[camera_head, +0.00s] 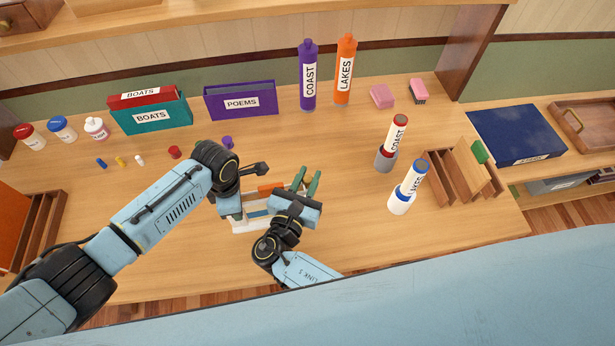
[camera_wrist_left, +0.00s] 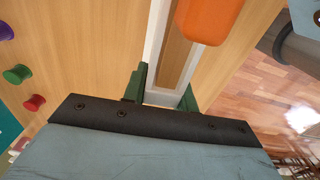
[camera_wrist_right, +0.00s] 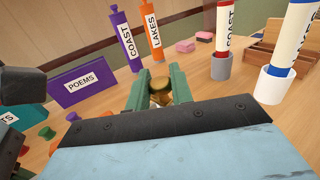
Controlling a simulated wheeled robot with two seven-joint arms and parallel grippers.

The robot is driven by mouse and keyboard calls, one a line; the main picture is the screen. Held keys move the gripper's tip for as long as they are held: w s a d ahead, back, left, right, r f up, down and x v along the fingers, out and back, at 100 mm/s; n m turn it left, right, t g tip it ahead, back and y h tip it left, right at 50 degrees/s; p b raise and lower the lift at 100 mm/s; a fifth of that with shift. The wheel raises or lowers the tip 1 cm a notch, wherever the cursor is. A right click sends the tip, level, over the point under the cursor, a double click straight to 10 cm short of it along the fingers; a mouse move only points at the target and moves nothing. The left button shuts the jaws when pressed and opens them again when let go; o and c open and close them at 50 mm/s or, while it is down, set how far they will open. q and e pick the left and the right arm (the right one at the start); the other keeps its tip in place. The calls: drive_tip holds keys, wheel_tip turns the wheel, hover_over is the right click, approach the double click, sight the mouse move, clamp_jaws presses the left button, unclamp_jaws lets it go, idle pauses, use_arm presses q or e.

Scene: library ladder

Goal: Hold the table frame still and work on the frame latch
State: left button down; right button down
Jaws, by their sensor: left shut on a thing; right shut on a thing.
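The table frame (camera_head: 240,227), white with wood strips, stands on the desk near its middle, partly covered by my arms. An orange block (camera_head: 270,188) sits on it and shows large in the left wrist view (camera_wrist_left: 208,20). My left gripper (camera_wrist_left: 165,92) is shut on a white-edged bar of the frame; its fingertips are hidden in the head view. My right gripper (camera_head: 306,183) has its green fingers shut on a small rounded brass piece (camera_wrist_right: 160,92) at the frame's right side. I cannot tell whether this brass piece is the frame latch.
Behind stand a teal BOATS box (camera_head: 152,117), a purple POEMS box (camera_head: 242,101) and purple and orange tubes. On the right, labelled tubes stand in a grey cup (camera_head: 385,160) and a white cup (camera_head: 399,205), near a wooden rack (camera_head: 448,180). Small spools lie at left. Front desk is fairly clear.

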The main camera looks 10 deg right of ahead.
drive_tip(key=c, duration=1.3)
unclamp_jaws()
drive_tip(key=v, duration=0.7)
drive_tip(key=shift+s, duration=0.2)
drive_tip(key=shift+o, duration=0.5)
drive_tip(key=shift+w+a, duration=0.1)
drive_tip(key=shift+a, duration=0.05)
